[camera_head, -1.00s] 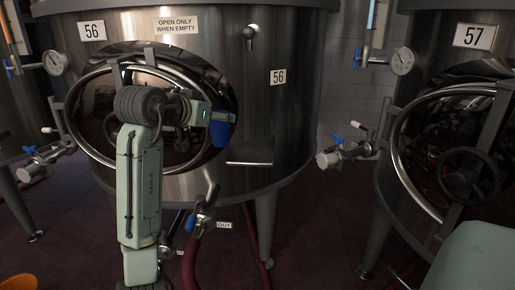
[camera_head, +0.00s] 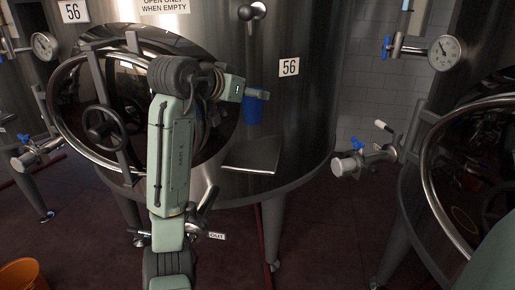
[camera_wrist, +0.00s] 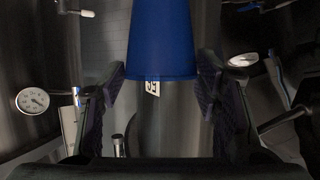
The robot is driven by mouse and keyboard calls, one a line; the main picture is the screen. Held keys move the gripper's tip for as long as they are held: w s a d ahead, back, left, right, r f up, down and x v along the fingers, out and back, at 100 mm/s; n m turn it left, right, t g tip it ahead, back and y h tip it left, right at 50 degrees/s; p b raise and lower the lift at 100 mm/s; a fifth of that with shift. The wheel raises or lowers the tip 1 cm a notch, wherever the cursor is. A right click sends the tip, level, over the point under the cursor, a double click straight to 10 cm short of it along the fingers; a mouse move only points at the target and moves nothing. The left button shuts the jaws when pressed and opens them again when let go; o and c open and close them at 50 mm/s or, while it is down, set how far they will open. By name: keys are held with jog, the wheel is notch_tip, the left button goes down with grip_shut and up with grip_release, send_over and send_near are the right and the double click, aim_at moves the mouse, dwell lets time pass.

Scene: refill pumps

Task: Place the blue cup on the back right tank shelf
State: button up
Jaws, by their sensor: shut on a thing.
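The blue cup (camera_head: 252,108) is held in my gripper (camera_head: 258,92), in front of the steel tank marked 56. In the wrist view the cup (camera_wrist: 162,42) fills the top middle, between the two dark fingers of my gripper (camera_wrist: 162,82). A small flat metal shelf (camera_head: 252,156) juts from the front of tank 56, below the cup and apart from it. My arm covers part of the tank's round hatch.
Tank 56 (camera_head: 310,120) has a round hatch (camera_head: 100,115) with a handwheel. Another tank stands at the right, with a gauge (camera_head: 445,50) and a blue-handled valve (camera_head: 360,160). An orange bucket (camera_head: 22,275) is on the floor at lower left.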

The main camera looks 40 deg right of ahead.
notch_tip(320, 180, down, 10)
jog(key=shift+r+p, duration=0.1)
jog(key=shift+p, duration=0.2)
jog(key=o, duration=0.7)
jog(key=b+v, duration=0.1)
jog(key=v, duration=0.6)
jog(key=shift+s+a, duration=0.1)
jog(key=shift+a, duration=0.15)
